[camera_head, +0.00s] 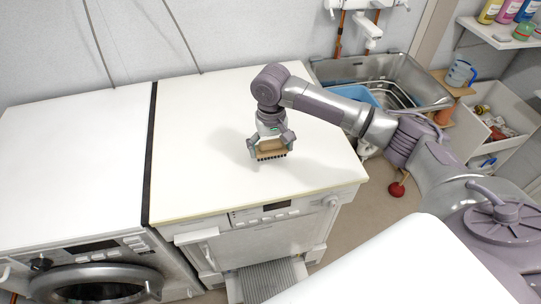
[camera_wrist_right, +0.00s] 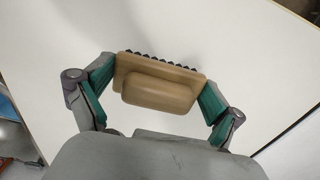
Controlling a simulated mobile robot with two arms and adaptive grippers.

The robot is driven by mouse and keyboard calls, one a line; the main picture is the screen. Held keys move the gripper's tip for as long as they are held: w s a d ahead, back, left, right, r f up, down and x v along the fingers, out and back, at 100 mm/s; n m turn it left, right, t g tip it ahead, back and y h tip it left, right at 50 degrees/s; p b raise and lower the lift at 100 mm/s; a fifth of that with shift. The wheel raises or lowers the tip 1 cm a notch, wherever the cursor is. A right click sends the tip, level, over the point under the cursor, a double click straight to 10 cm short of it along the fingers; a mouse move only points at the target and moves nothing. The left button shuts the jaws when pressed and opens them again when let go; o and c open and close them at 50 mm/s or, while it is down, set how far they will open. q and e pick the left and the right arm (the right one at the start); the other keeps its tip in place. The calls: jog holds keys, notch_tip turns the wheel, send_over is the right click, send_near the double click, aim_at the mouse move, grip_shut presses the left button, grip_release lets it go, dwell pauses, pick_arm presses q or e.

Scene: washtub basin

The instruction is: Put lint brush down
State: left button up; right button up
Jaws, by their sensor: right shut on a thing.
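The lint brush (camera_head: 270,149) has a tan wooden body with a row of dark bristles along one side. My right gripper (camera_head: 271,143) is shut on it and holds it over the white top of the right-hand machine (camera_head: 205,150). In the head view the bristles point down, close to the top; I cannot tell whether they touch it. In the right wrist view the brush (camera_wrist_right: 158,84) sits between the two green finger pads of my gripper (camera_wrist_right: 155,92), gripped at its ends. My left gripper is not in view.
A washing machine (camera_head: 75,150) stands at the left, past a dark gap. A metal sink (camera_head: 375,70) with a blue tub (camera_head: 354,93) is behind my right arm. A shelf with bottles (camera_head: 508,12) is at upper right. The white top around the brush is clear.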

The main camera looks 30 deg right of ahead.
aim_at(271, 158)
notch_tip(271, 158, down, 4)
jog(key=shift+r+p, duration=0.15)
jog(key=shift+p, duration=0.3)
jog(key=shift+f, duration=0.2)
jog(key=o, duration=0.7)
jog(key=shift+f, duration=0.1)
notch_tip(271, 158, up, 12)
jog(key=shift+a+r+b, duration=0.1)
jog(key=shift+r+b, duration=0.1)
jog(key=shift+b, duration=0.7)
jog(key=shift+s+f, duration=0.1)
